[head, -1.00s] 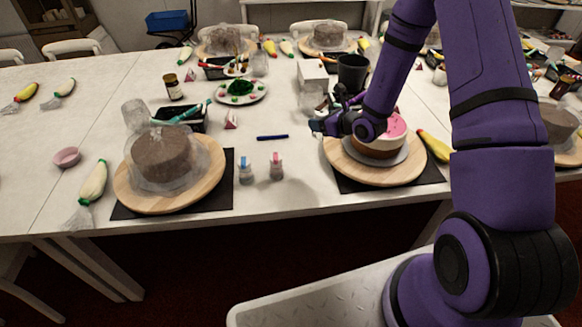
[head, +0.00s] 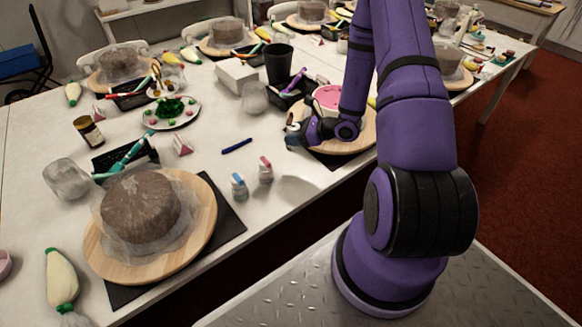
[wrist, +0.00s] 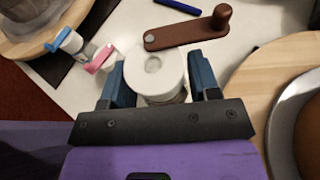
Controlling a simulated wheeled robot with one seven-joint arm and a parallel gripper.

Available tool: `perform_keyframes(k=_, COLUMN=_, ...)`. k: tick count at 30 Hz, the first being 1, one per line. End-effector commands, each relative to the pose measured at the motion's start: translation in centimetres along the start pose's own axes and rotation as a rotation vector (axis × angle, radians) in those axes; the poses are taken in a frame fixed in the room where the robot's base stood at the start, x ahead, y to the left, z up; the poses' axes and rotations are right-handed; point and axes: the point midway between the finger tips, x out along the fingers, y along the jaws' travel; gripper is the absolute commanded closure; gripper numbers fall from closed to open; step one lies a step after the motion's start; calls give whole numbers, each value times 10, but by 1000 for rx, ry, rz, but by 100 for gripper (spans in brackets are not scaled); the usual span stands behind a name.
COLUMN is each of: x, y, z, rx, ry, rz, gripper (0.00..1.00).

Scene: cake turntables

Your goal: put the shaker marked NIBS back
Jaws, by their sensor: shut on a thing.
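My gripper (head: 293,134) is at the front left of the right-hand wooden turntable (head: 362,138). In the wrist view my gripper (wrist: 157,88) is shut on a white round-topped shaker (wrist: 155,72), with one blue finger on each side. No NIBS marking shows on it. A brown crank-shaped piece (wrist: 186,34) with a knob lies just beyond it; I cannot tell whether they are joined. A blue-topped shaker (head: 239,187) and a pink-topped shaker (head: 265,171) stand on the table left of my gripper. Both also show at the wrist view's left.
A wrapped brown cake (head: 140,207) sits on the left wooden turntable (head: 205,225) over a black mat (head: 228,218). A blue pen (head: 237,146) lies behind the two shakers. White table is clear between shakers and gripper. A black cup (head: 279,64) and white box (head: 236,75) stand behind.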

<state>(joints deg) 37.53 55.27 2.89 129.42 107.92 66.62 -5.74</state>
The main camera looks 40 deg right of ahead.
Motion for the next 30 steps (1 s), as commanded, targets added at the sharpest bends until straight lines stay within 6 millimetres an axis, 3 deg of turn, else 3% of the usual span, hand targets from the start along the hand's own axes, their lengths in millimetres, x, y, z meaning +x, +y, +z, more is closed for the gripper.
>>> perform_keyframes(k=1, x=-22, y=0, z=-18, rx=-1, ry=1, rz=12, gripper=78)
perform_keyframes(k=6, x=-82, y=15, z=-59, rx=-30, ry=0, rz=80, gripper=78)
perform_keyframes(k=9, x=-107, y=27, z=-75, rx=-43, ry=0, rz=111, gripper=78)
perform_keyframes(k=14, x=-128, y=39, z=-88, rx=-58, ry=-2, rz=140, gripper=78)
perform_keyframes(k=17, x=-125, y=40, z=-88, rx=-63, ry=-2, rz=147, gripper=78)
perform_keyframes(k=20, x=-110, y=37, z=-83, rx=-64, ry=-2, rz=150, gripper=78)
perform_keyframes(k=30, x=-36, y=20, z=-61, rx=-65, ry=-2, rz=150, gripper=78)
